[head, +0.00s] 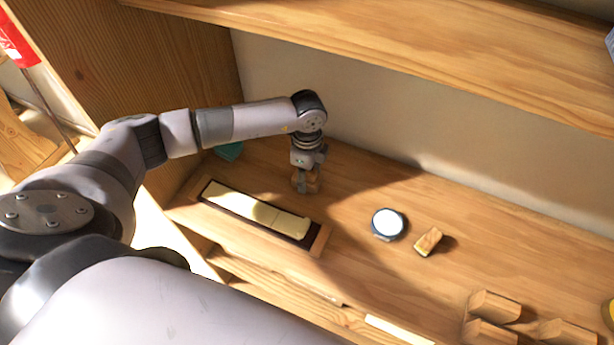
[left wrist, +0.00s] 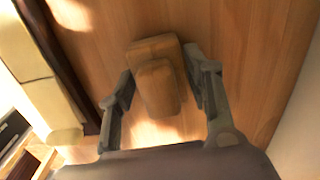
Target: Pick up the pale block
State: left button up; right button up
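Cream-coloured flat blocks (head: 252,210) lie in a long dark-lined wooden tray in the head view; they also run along the left of the left wrist view (left wrist: 38,85). A tan wooden block (head: 313,185) of stepped shape stands behind the tray. It shows from above in the left wrist view (left wrist: 158,75). I cannot tell which of these is the pale block. My left gripper (head: 304,184) points down at the wooden block. Its fingers (left wrist: 158,70) are spread on either side of it, close to its sides; whether they touch it is unclear. My right gripper is out of view.
A round dark dish with a white top (head: 388,224) and a small wooden block with a yellowish face (head: 428,241) lie to the right. Several wooden blocks (head: 494,306) stand at lower right. A shelf board (head: 440,50) hangs above, and a wooden side panel (head: 140,60) rises at left.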

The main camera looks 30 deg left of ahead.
pick_arm(q)
jog(key=c, duration=1)
jog(key=shift+r, duration=0.1)
notch_tip(320, 180, up, 9)
jog(key=b, duration=0.2)
jog(key=shift+w+b, duration=0.1)
jog(key=shift+b, duration=0.2)
jog(key=shift+r, duration=0.5)
